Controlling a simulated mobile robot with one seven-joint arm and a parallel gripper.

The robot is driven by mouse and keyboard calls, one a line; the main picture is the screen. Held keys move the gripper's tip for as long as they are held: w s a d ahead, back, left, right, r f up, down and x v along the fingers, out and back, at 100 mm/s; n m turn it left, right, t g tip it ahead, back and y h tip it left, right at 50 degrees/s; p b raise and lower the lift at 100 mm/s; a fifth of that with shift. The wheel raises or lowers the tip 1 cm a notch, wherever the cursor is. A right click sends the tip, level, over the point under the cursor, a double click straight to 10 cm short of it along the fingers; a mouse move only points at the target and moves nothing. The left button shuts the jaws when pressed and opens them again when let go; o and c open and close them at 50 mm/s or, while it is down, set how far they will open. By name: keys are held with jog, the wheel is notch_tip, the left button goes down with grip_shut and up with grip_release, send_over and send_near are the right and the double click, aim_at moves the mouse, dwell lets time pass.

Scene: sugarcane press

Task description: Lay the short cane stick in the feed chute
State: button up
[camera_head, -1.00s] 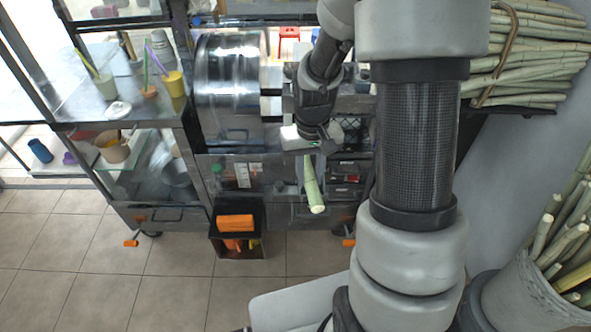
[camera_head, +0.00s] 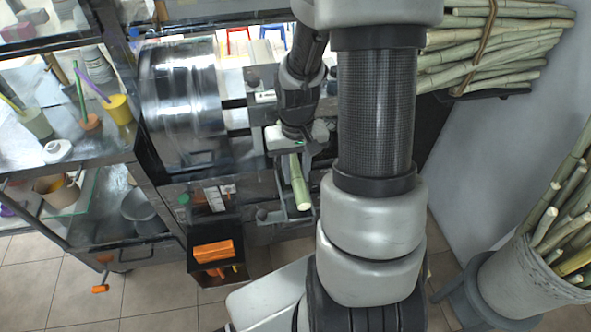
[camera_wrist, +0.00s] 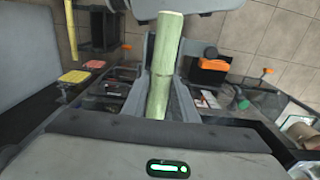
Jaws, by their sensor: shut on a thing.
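The short cane stick (camera_head: 299,183) is pale green and held in my gripper (camera_head: 296,148), sticking out toward the robot and sloping downward. In the wrist view the stick (camera_wrist: 164,65) runs up the middle, away from the grey gripper body. I cannot tell whether the stick touches the chute's bottom.
The shiny press drum (camera_head: 183,92) stands left of my gripper. An orange block (camera_head: 213,251) sits in a dark box below. A shelf with cups is at left. A cane bundle (camera_head: 490,45) lies at upper right, and a bucket of canes (camera_head: 525,280) stands at lower right.

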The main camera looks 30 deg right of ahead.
jog(key=shift+w+f+b, duration=0.1)
jog(key=shift+f+b, duration=3)
jog(key=shift+f, duration=1)
jog(key=o, duration=1.1)
jog(key=r+p, duration=0.1)
jog(key=r, duration=0.7)
jog(key=r+p, duration=0.1)
jog(key=r, duration=0.8)
jog(key=shift+s+r+p, duration=0.2)
jog(key=shift+r+p, duration=0.05)
jog(key=shift+p, duration=0.05)
